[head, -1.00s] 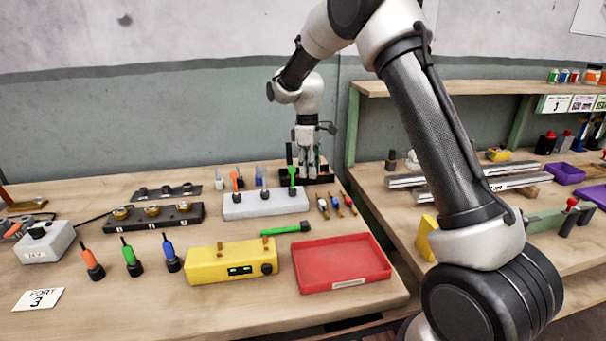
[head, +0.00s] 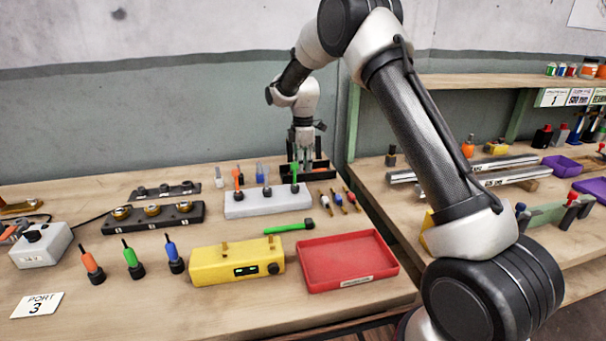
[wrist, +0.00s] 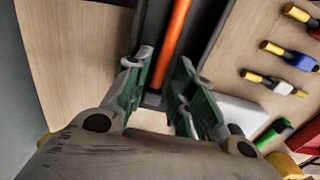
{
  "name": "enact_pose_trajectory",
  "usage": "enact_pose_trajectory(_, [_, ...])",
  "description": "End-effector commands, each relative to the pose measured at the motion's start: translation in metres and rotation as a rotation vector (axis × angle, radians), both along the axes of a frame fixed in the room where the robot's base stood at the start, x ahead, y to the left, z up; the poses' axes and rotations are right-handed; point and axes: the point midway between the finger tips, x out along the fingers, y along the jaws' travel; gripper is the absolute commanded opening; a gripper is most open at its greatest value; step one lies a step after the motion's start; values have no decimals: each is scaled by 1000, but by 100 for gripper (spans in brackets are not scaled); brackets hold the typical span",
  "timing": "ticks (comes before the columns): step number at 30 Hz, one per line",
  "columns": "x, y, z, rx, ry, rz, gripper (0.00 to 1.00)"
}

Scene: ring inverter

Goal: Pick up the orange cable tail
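The orange cable tail (wrist: 174,40) is a long thin orange piece lying in a dark tray (wrist: 205,22) in the wrist view. Its near end lies between the two green-padded fingers of my gripper (wrist: 163,78), which stand apart with space around it. My gripper is open. In the head view my gripper (head: 302,158) points down over the dark tray (head: 322,172) at the back of the table.
A red tray (head: 348,262), a yellow meter (head: 237,262) and a loose green piece (head: 288,227) are nearer.

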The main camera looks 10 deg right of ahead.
Motion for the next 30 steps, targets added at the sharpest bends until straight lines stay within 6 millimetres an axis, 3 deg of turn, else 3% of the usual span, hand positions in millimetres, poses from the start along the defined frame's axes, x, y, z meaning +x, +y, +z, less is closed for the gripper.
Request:
enact_pose_trajectory(3, [0,0,-13,0,1,0,25])
enact_pose_trajectory(9, [0,1,-14,0,-1,0,25])
enact_pose_trajectory(13, [0,1,-14,0,-1,0,1])
enact_pose_trajectory(22, [0,1,-12,0,-2,0,0])
enact_pose_trajectory(26, [1,1,3,1,-5,0,0])
enact_pose_trajectory(30, [1,1,33,1,-6,0,0])
